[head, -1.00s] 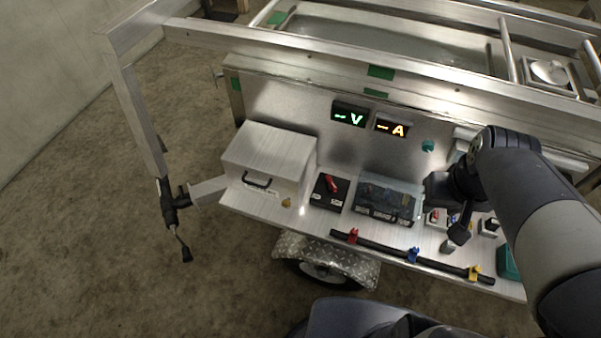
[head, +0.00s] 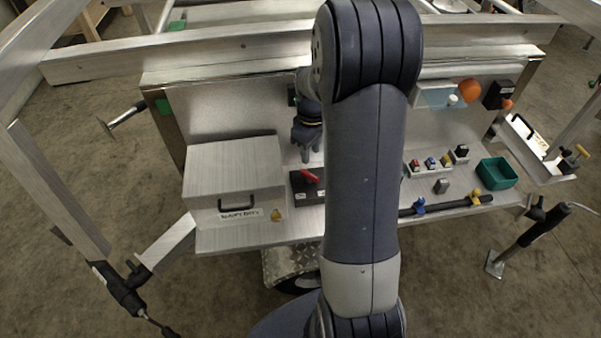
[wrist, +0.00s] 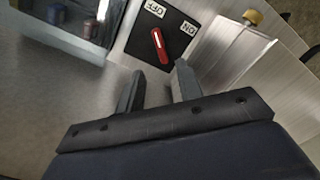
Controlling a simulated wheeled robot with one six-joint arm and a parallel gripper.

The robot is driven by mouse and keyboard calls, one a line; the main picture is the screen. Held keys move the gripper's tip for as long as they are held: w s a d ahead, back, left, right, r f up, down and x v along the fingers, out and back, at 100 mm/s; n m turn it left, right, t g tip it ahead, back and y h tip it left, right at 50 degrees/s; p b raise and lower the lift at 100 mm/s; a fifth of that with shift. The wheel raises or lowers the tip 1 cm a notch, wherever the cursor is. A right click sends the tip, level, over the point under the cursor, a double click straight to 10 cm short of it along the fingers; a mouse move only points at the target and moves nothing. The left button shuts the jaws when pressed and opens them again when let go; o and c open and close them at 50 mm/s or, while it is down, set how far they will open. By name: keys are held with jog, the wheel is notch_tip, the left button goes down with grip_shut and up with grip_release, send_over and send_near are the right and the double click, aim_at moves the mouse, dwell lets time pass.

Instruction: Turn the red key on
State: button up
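The red key (head: 309,176) is a red lever with a white stripe on a black switch box (head: 299,188) on the metal shelf. In the wrist view the red key (wrist: 157,46) has one end near the OFF label (wrist: 155,9); the ON label (wrist: 188,27) is off to its right. My gripper (head: 305,152) hangs just behind the switch box in the head view. In the wrist view my gripper (wrist: 157,76) has its two fingers apart, with nothing between them, short of the key and not touching it.
A metal box with a handle (head: 235,172) stands left of the switch. A clear-lidded case (wrist: 65,25) is beside it on the other side, mostly hidden by my arm in the head view. A brass-coloured knob (wrist: 252,17) is near the metal box. The upright panel stands behind.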

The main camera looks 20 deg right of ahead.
aim_at(310, 174)
notch_tip(310, 174, down, 9)
jog(key=shift+r, duration=0.15)
jog(key=shift+c, duration=0.5)
grip_shut()
